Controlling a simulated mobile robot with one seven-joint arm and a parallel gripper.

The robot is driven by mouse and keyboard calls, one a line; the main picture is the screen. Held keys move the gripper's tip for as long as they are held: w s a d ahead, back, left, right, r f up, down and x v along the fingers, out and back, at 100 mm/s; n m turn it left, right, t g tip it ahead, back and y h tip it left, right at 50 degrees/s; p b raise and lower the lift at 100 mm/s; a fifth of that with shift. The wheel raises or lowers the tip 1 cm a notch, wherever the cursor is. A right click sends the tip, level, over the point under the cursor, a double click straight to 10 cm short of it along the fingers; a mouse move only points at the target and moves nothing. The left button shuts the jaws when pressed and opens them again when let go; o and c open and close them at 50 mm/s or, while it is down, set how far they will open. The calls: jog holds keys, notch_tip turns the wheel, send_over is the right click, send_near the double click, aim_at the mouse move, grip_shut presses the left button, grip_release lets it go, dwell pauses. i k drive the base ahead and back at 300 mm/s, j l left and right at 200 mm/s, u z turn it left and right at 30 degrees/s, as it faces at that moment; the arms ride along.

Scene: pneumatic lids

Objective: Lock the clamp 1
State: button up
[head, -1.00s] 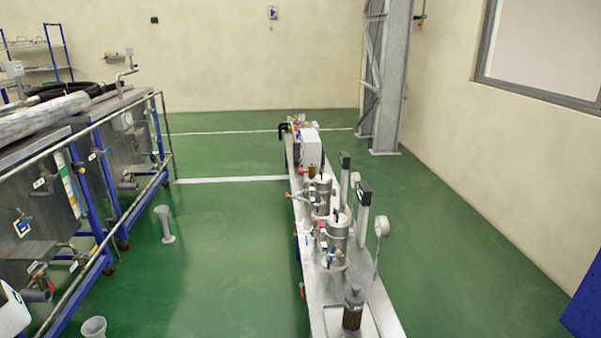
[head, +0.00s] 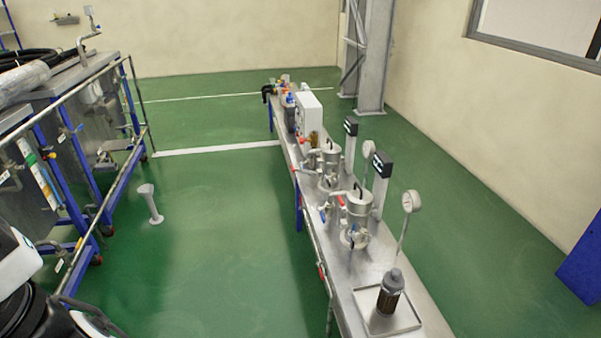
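A long steel bench (head: 382,274) runs from the lower right toward the back. Two metal vessels with lids stand on it, a near one (head: 356,214) and a far one (head: 330,166). Red handles (head: 341,200) show beside the near vessel. The clamps are too small to make out, so I cannot tell which is clamp 1 or whether it is locked. My gripper is not in view; only a white and black part of my arm shows at the lower left.
A dark bottle (head: 390,291) stands on a tray at the bench's near end. Gauges (head: 411,201) and dark-headed posts (head: 382,163) line its right side. A railing (head: 95,200) and tanks stand left. A grey stand (head: 149,203) is on the otherwise open green floor.

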aim_at(300, 170)
jog(key=i+j, duration=0.35)
jog(key=j, duration=0.2)
jog(key=i+j, duration=0.1)
jog(key=i, duration=0.3)
jog(key=i+j+z, duration=0.1)
jog(key=i, duration=0.3)
jog(key=i+j, duration=0.2)
jog(key=i, duration=0.15)
